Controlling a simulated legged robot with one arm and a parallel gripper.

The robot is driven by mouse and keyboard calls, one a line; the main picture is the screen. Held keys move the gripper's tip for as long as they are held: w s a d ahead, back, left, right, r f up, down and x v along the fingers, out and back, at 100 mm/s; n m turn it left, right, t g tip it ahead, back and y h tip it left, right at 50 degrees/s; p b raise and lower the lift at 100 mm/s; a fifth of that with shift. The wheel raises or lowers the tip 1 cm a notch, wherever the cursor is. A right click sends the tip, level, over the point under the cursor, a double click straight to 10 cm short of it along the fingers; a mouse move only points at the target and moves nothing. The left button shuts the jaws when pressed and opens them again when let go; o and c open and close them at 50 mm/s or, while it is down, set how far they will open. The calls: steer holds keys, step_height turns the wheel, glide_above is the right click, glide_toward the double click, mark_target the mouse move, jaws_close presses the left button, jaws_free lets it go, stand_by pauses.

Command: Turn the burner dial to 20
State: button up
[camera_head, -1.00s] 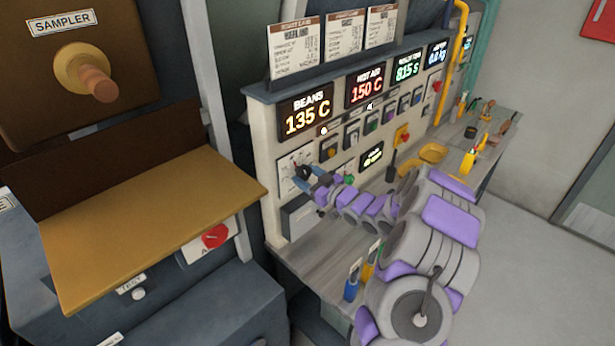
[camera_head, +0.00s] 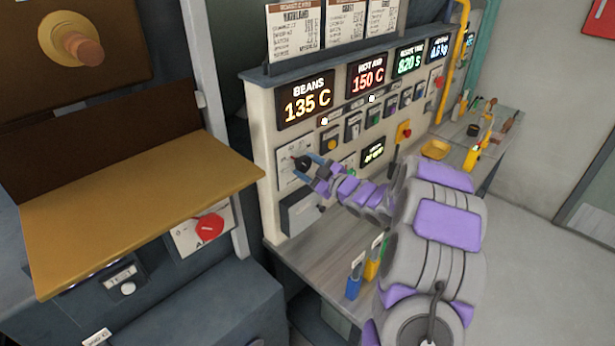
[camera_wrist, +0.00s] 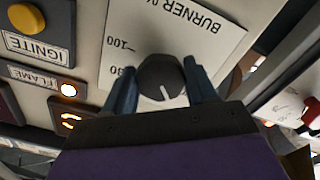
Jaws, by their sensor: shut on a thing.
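The burner dial (camera_wrist: 158,76) is a round black knob with a white pointer line on a white plate marked "BURNER %" (camera_wrist: 185,30). In the wrist view its line points toward the bottom of the picture. In the head view my gripper (camera_head: 311,168) is at the dial plate (camera_head: 290,158) at the panel's left end.
In the wrist view, a yellow IGNITE button (camera_wrist: 25,17) and a lit FLAME lamp (camera_wrist: 68,90) sit beside the plate. Displays read beans (camera_head: 307,104) 135 C and hot air (camera_head: 368,77) 150 C.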

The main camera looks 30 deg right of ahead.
steer(key=shift+n+b, duration=1.6)
steer(key=shift+b, duration=0.15)
steer(key=shift+r, duration=0.1)
steer(key=o, duration=1)
steer(key=shift+o, duration=0.2)
steer(key=p+v, duration=0.1)
steer(key=v, duration=1.6)
steer(key=shift+p, duration=0.35)
steer(key=shift+d, duration=0.15)
